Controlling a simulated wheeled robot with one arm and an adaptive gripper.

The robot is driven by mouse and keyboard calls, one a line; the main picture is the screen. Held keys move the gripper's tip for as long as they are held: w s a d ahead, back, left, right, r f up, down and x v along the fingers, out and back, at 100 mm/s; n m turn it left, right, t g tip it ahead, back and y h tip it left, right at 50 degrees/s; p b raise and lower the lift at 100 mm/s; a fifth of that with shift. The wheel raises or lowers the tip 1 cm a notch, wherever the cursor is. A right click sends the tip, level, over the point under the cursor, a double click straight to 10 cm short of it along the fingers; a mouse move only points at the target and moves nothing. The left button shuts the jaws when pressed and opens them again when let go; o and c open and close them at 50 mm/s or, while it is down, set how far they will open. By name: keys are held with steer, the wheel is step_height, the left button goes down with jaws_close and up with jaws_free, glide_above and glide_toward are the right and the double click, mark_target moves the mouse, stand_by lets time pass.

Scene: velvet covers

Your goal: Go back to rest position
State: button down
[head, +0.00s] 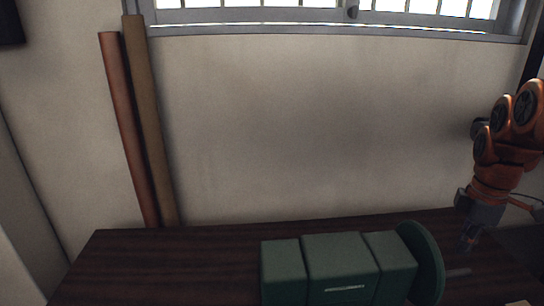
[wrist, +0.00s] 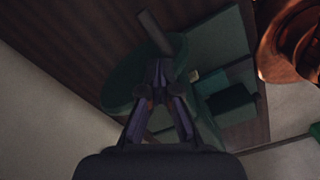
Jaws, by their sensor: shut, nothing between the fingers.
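My gripper (head: 468,242) hangs over the right end of the dark wooden table (head: 170,262), just right of an upright green disc (head: 428,262). In the wrist view my gripper (wrist: 160,68) has its fingers together with nothing between them. The green disc (wrist: 120,92) shows behind the fingers there; I cannot tell whether they touch it.
Green boxes (head: 340,268) stand in a row left of the disc. A small grey bar (wrist: 155,32) lies beyond my fingertips. Two long rolls, reddish (head: 130,130) and brown (head: 150,120), lean on the wall. The table's left part is clear.

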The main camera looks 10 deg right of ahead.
steer(key=s+a+f+m, duration=0.1)
steer(key=s+a+m, duration=0.1)
steer(key=a, duration=0.6)
steer(key=s+a+f+m, duration=0.2)
steer(key=a, duration=0.7)
steer(key=s+a+f+m+g, duration=0.1)
steer(key=s+a+f+m, duration=0.2)
steer(key=s, duration=0.3)
steer(key=s+a+f+m, duration=0.4)
steer(key=s+a, duration=0.2)
steer(key=s, duration=0.1)
steer(key=shift+s+m+g, duration=0.3)
steer(key=shift+g, duration=0.1)
steer(key=shift+a, duration=0.1)
